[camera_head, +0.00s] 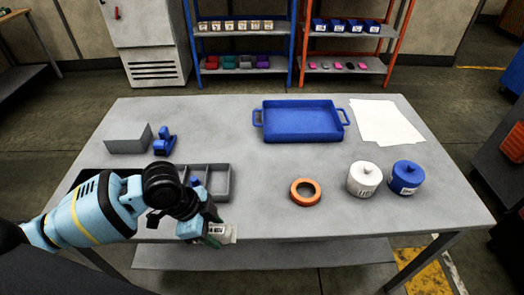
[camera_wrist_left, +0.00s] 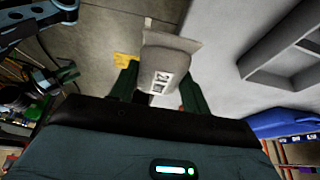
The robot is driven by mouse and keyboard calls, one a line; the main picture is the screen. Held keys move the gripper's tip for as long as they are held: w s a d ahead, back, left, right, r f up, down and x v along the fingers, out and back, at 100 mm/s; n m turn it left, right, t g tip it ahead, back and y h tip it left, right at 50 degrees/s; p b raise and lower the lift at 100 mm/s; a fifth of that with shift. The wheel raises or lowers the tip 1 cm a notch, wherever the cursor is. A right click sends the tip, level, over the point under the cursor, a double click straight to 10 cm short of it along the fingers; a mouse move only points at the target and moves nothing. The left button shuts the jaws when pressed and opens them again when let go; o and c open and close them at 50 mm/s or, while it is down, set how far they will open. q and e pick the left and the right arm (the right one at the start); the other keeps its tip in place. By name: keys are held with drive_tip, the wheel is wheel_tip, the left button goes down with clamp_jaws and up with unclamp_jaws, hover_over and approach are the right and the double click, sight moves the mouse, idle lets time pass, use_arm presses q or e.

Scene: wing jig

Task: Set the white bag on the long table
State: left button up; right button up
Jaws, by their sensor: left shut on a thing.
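The white bag (camera_head: 229,235) is small and pale, with a printed label. My left gripper (camera_head: 207,229) is shut on it at the front edge of the long table (camera_head: 262,215), left of the middle. In the left wrist view the bag (camera_wrist_left: 168,62) sits between the green fingers of my left gripper (camera_wrist_left: 158,90), with floor behind it and the table top to its right. Whether the bag touches the table I cannot tell. My right gripper is not in view.
A grey divided tray (camera_head: 222,182) lies just behind my left gripper. The table's middle is clear.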

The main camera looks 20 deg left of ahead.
use_arm(q)
approach(254, 201)
drive_tip(key=shift+s+d+f+b, duration=0.35)
drive_tip(key=shift+s+d+f, duration=0.4)
drive_tip(key=shift+d+f, duration=0.2)
drive_tip(key=shift+w+d, duration=0.1)
drive_tip(key=shift+w, duration=0.75)
drive_tip(key=f, duration=0.3)
drive_tip(key=shift+w+f, duration=0.2)
drive_tip(key=shift+f, duration=0.05)
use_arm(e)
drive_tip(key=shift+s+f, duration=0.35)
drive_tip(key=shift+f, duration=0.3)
use_arm(q)
drive_tip(key=shift+f, duration=0.1)
drive_tip(key=o, duration=1)
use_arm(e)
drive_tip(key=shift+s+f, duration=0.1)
